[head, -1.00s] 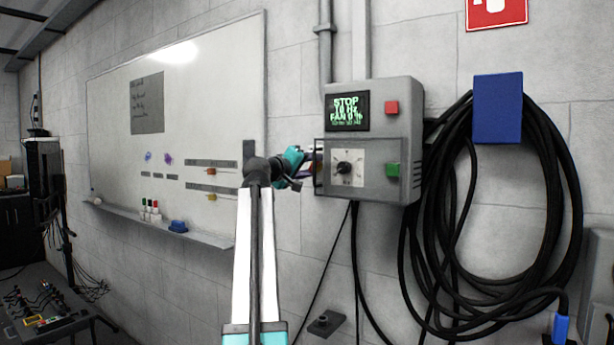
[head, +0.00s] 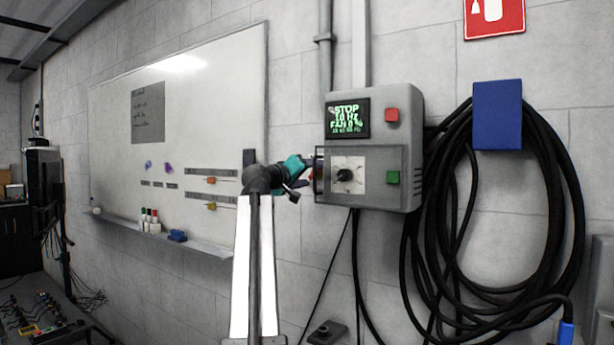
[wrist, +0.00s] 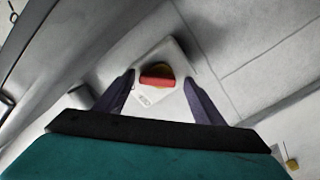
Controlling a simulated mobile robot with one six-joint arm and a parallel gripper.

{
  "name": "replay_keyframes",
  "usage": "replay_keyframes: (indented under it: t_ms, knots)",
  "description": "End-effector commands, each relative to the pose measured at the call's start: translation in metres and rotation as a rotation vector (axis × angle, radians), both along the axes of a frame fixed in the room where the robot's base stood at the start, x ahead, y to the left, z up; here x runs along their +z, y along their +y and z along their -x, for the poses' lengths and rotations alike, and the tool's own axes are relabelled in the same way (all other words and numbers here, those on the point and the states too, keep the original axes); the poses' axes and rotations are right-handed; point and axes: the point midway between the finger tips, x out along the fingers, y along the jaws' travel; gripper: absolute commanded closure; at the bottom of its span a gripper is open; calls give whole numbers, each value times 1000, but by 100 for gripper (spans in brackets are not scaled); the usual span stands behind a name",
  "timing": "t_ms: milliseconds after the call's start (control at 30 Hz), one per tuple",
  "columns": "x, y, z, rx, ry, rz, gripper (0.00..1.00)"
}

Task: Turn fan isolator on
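The fan isolator is most likely the rotary switch with a red handle (wrist: 157,83) on a yellow disc, mounted on a pale plate (wrist: 146,97) in the wrist view. I cannot make it out in the head view. My gripper (wrist: 159,88) is open, with one dark finger on each side of the handle and gaps beside it. Whether the fingertips reach as deep as the handle is unclear. In the head view my gripper (head: 306,168) is at the left side of the grey control box (head: 398,98), and the fingertips are hard to see.
The box has a display (head: 347,118) reading STOP, a red button (head: 391,115), a green button (head: 393,177) and a black knob (head: 344,175) behind a clear cover. Coiled black cable (head: 563,210) hangs at right. A whiteboard (head: 215,110) is at left.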

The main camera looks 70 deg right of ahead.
Motion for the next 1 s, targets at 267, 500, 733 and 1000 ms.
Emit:
replay_keyframes:
  t_ms: [267,500,733,1000]
  knots:
    - [-1,3,1,-2,1,-1,38]
    - [-1,21,-4,-2,1,-1,38]
    - [-2,55,-14,-1,1,-1,38]
    - [-2,96,-26,0,0,0,38]
